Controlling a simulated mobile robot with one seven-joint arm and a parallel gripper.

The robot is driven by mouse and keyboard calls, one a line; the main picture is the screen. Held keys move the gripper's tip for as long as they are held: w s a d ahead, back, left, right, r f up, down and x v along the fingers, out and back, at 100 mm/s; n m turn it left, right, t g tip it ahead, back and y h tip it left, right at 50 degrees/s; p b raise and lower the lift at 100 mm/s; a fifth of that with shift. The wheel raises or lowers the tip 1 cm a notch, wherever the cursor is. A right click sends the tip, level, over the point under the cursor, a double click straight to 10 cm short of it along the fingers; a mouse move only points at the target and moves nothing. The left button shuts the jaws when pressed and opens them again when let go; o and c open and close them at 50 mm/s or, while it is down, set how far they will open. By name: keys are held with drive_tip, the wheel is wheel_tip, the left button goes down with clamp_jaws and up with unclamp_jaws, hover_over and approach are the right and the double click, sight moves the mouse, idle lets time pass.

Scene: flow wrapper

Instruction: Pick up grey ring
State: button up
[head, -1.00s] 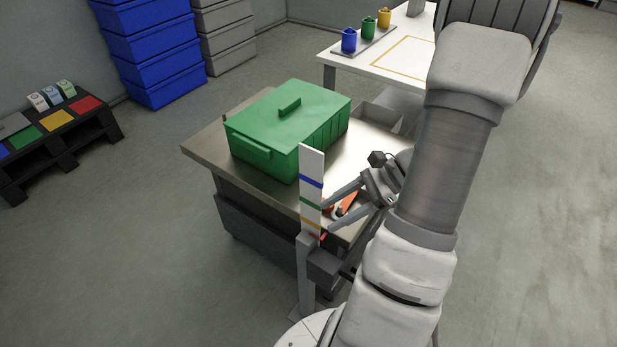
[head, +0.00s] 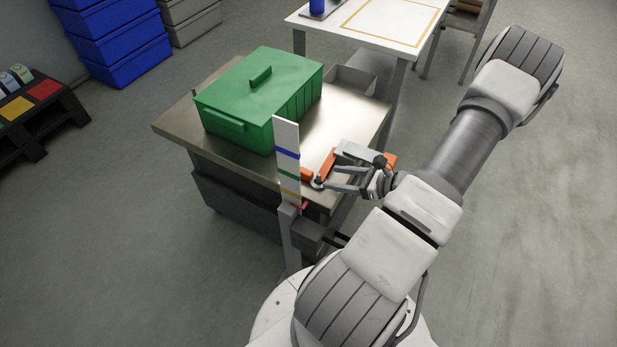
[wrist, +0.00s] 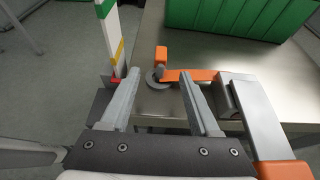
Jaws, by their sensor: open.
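A small flat grey ring (wrist: 151,83) lies on the metal table top (wrist: 255,58), near its front edge. A dark grey knob (wrist: 160,70) stands at it; I cannot tell if they are one piece. In the head view the small grey piece (head: 318,184) shows by the fingertips. My gripper (wrist: 159,82) is open and empty, its fingers pointing at the ring, one to each side in the wrist view. I cannot tell the height left between fingertips and table. In the head view my gripper (head: 331,179) is over the table's front right corner.
An orange and grey tool (wrist: 190,76) lies right beside the ring, reaching past the right finger. A white post with coloured bands (head: 288,160) stands close on the left. A green lidded box (head: 260,98) fills the table's back. A grey bin (head: 350,80) is behind.

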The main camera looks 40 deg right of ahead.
sight(309, 173)
drive_tip(key=b+x, duration=0.2)
drive_tip(key=x, duration=0.7)
drive_tip(key=shift+w+a, duration=0.1)
drive_tip(key=shift+w, duration=0.25)
clamp_jaws()
